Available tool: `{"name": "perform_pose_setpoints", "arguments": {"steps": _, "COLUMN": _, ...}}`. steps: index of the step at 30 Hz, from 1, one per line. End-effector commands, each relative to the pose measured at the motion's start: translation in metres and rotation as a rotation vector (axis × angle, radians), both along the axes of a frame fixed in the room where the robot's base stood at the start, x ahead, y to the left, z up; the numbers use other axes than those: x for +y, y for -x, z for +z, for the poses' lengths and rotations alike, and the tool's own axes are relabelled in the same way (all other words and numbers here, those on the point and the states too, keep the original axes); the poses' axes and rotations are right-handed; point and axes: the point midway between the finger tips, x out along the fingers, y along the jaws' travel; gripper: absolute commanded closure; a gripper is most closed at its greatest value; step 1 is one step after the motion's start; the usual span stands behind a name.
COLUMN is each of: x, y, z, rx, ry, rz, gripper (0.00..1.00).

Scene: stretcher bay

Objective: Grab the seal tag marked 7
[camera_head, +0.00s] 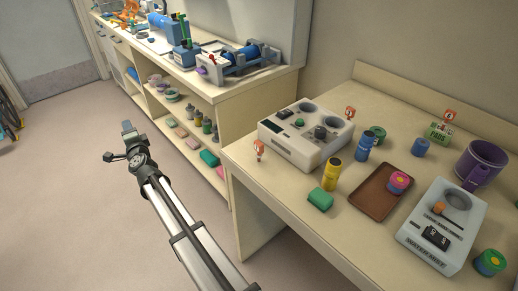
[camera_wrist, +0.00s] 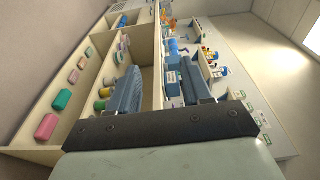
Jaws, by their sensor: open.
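Three small red-and-white tags stand on the right table in the head view: one at the front left edge (camera_head: 259,148), one behind the white device (camera_head: 350,113), and one at the back by a green box (camera_head: 449,116). They look like seal tags, but their markings are too small to read, so I cannot tell which is 7. My gripper (camera_head: 128,127) is over the floor left of the table, well apart from all three tags. In the wrist view my gripper (camera_wrist: 158,82) has its two blue-grey fingers apart with nothing between them. No tag can be made out there.
A cluttered shelf unit (camera_head: 225,96) stands behind. Floor around my gripper is clear.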

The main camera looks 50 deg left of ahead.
Motion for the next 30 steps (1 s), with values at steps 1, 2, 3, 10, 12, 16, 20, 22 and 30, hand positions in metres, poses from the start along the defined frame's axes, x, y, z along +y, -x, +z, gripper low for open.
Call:
{"name": "perform_pose_setpoints", "arguments": {"steps": 1, "x": -0.002, "y": -0.003, "z": 0.009, "rx": -0.011, "ry": -0.002, "rz": 0.008, "gripper": 0.51}}
{"name": "perform_pose_setpoints", "arguments": {"steps": 2, "x": -0.003, "y": -0.004, "z": 0.013, "rx": -0.023, "ry": 0.0, "rz": 0.018, "gripper": 0.51}}
{"name": "perform_pose_setpoints", "arguments": {"steps": 3, "x": -0.005, "y": -0.008, "z": 0.018, "rx": -0.047, "ry": 0.005, "rz": 0.032, "gripper": 0.51}}
{"name": "perform_pose_setpoints", "arguments": {"steps": 10, "x": -0.019, "y": -0.026, "z": 0.042, "rx": -0.199, "ry": 0.05, "rz": 0.123, "gripper": 0.51}}
{"name": "perform_pose_setpoints", "arguments": {"steps": 12, "x": -0.026, "y": -0.032, "z": 0.049, "rx": -0.253, "ry": 0.069, "rz": 0.155, "gripper": 0.51}}
{"name": "perform_pose_setpoints", "arguments": {"steps": 16, "x": -0.043, "y": -0.049, "z": 0.065, "rx": -0.376, "ry": 0.114, "rz": 0.221, "gripper": 0.51}}
{"name": "perform_pose_setpoints", "arguments": {"steps": 20, "x": -0.072, "y": -0.075, "z": 0.081, "rx": -0.552, "ry": 0.194, "rz": 0.314, "gripper": 0.51}}
{"name": "perform_pose_setpoints", "arguments": {"steps": 22, "x": -0.095, "y": -0.093, "z": 0.088, "rx": -0.661, "ry": 0.255, "rz": 0.372, "gripper": 0.51}}
{"name": "perform_pose_setpoints", "arguments": {"steps": 30, "x": -0.203, "y": -0.172, "z": 0.102, "rx": -1.025, "ry": 0.557, "rz": 0.598, "gripper": 0.51}}
